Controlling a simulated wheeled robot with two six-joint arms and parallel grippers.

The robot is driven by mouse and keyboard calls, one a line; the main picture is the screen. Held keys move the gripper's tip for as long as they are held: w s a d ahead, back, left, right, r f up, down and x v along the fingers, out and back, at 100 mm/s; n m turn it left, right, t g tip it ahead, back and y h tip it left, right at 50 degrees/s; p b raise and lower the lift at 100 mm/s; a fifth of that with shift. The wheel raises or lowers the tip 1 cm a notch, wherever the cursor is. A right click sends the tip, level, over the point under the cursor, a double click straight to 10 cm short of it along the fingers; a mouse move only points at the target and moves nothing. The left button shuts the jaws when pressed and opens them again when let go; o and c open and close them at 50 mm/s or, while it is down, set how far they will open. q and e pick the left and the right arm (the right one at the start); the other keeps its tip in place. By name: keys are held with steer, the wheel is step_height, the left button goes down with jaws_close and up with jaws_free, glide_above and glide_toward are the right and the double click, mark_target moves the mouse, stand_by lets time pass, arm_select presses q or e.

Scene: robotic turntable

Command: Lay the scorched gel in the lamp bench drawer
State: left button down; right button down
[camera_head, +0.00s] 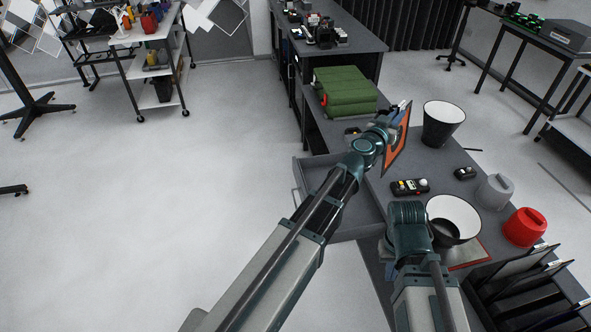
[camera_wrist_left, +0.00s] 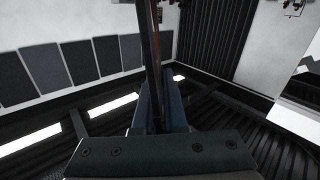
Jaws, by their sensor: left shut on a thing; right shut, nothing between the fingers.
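My left gripper (camera_head: 396,112) is shut on the orange gel (camera_head: 398,142), a thin dark-edged sheet held up and tilted above the bench. In the left wrist view the gel shows only as a dark, nearly edge-on strip (camera_wrist_left: 151,60) rising from the fingers. The lamp bench drawer (camera_head: 316,168) is pulled out from the bench's left side, below and left of the gel. My left arm crosses in front of it and hides part of its inside. My right gripper is low over the near bench, beside a white-lined reflector; its fingertips are hard to make out.
A rack of dark panels (camera_head: 515,275) stands front right.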

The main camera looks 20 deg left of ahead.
arm_select(q)
steer(key=s+a+f+n+g+y+b, duration=0.1)
steer(key=s+a+f+n+y+b, duration=0.1)
steer(key=a+f+n+y+b, duration=0.5)
steer(key=s+a+f+n+g+y+b, duration=0.1)
steer(key=s+a+f+n+y+b, duration=0.2)
steer(key=a+f+n+y+b, duration=0.5)
steer(key=a+f+n+b, duration=0.3)
steer(key=a+f+b, duration=0.5)
steer(key=f+b, duration=0.3)
steer(key=shift+s+g, duration=0.2)
steer(key=shift+g, duration=0.1)
steer(key=shift+d, duration=0.1)
steer(key=w+d+f+b, duration=0.5)
steer(key=d+f+b, duration=0.2)
steer(key=f+b, duration=0.1)
steer(key=shift+d, duration=0.1)
steer(key=shift+f+b, duration=0.3)
steer(key=shift+b, duration=0.05)
steer(key=c, duration=0.9)
jaws_free()
